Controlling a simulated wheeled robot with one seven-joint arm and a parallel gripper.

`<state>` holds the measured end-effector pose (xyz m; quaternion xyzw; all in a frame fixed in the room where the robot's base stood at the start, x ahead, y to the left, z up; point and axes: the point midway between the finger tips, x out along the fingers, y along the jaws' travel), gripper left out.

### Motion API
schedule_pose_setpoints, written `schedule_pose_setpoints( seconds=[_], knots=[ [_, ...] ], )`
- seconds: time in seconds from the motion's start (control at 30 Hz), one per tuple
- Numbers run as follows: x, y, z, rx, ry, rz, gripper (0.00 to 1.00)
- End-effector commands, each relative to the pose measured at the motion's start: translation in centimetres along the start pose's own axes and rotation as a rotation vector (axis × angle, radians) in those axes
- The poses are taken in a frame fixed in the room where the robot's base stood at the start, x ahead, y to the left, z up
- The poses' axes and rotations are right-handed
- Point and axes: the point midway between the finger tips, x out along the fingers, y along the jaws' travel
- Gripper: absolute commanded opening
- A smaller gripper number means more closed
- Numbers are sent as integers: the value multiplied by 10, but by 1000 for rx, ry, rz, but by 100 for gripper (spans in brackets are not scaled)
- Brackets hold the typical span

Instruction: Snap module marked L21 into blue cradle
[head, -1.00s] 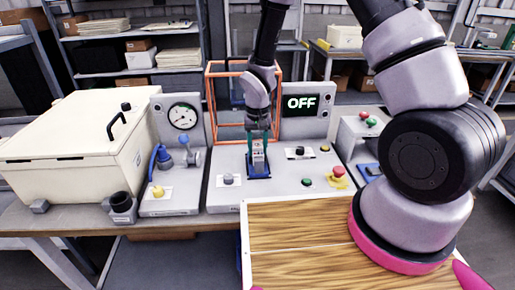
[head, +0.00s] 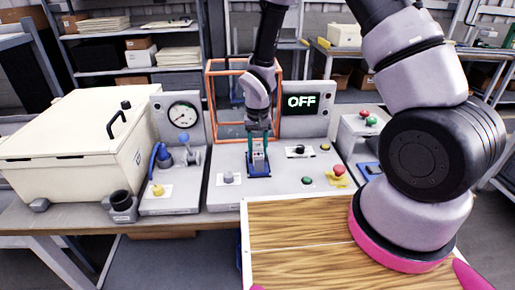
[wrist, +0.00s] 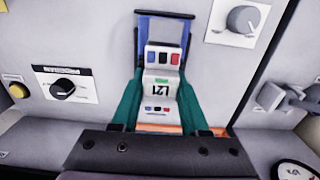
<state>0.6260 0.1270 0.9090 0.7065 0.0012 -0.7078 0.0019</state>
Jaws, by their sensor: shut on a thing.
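The module marked L21 (wrist: 160,88) is a pale block with small red and blue patches; its label reads upside down in the wrist view. My gripper (wrist: 160,118) is shut on it, with a green finger on each side. The blue cradle (wrist: 165,15) is around and behind the module's far end. In the head view my gripper (head: 258,140) points down at the blue cradle (head: 258,172), and the module (head: 259,158) shows between the fingers. Whether the module is fully seated in the cradle I cannot tell.
An orange frame (head: 209,100) stands behind my gripper. A display reading OFF (head: 301,102) is to the right, above a red stop button (head: 338,171). Knobs (head: 228,178) flank the cradle. A cream lidded box (head: 70,140) and a gauge (head: 183,116) stand to the left.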

Motion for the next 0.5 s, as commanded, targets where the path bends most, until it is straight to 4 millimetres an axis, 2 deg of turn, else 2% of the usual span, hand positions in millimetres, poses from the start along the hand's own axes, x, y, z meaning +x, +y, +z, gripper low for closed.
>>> schedule_pose_setpoints(
  seconds=[0.37,0.4,0.47,0.5],
  knots=[
    [0,-1,-1,1,4,-2,0],
    [0,-1,-1,1,4,-2,48],
    [0,-1,-1,1,4,-2,71],
    [0,-1,-1,1,4,-2,80]
  ],
)
